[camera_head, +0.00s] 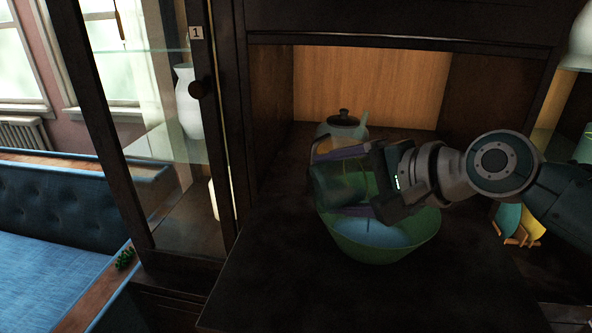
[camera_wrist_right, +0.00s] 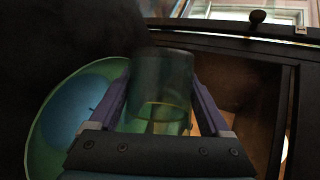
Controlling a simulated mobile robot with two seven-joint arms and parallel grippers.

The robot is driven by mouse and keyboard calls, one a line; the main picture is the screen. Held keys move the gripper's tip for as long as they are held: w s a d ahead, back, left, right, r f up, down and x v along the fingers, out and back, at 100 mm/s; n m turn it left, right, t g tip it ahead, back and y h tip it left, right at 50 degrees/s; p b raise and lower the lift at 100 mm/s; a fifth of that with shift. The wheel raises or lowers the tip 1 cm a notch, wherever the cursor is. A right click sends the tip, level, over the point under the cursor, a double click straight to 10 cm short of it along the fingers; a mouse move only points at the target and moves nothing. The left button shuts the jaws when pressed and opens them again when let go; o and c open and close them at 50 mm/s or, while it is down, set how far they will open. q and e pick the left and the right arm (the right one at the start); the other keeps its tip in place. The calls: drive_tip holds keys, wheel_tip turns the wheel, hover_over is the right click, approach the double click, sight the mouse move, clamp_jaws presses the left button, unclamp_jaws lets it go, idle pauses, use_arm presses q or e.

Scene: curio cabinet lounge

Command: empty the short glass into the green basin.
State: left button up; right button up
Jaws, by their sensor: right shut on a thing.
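The short glass (camera_head: 343,186) is see-through and greenish. My right gripper (camera_head: 335,184) is shut around it, with one purple finger on each side. The glass looks tipped over toward its side, above the left part of the basin; its contents are too dark to make out. The green basin (camera_head: 385,252) stands upright on the dark cabinet shelf, below the gripper, with a pale blue area inside. In the right wrist view the glass (camera_wrist_right: 163,88) sits between the fingers, and the basin (camera_wrist_right: 42,130) is at the left. My left gripper is not in view.
A teapot (camera_head: 343,124) with a dark lid knob stands just behind the glass. A glass cabinet door (camera_head: 165,190) with a round knob is at the left. Colored plates (camera_head: 517,222) stand at the right. The shelf front (camera_head: 300,285) is bare.

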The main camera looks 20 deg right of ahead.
idle(0.5)
drive_tip(key=shift+d+b, duration=0.15)
drive_tip(key=shift+b, duration=0.45)
drive_tip(key=shift+y, duration=0.3)
drive_tip(key=shift+m, duration=0.3)
drive_tip(key=shift+d+b, duration=0.1)
drive_tip(key=shift+b, duration=0.25)
drive_tip(key=shift+r, duration=0.2)
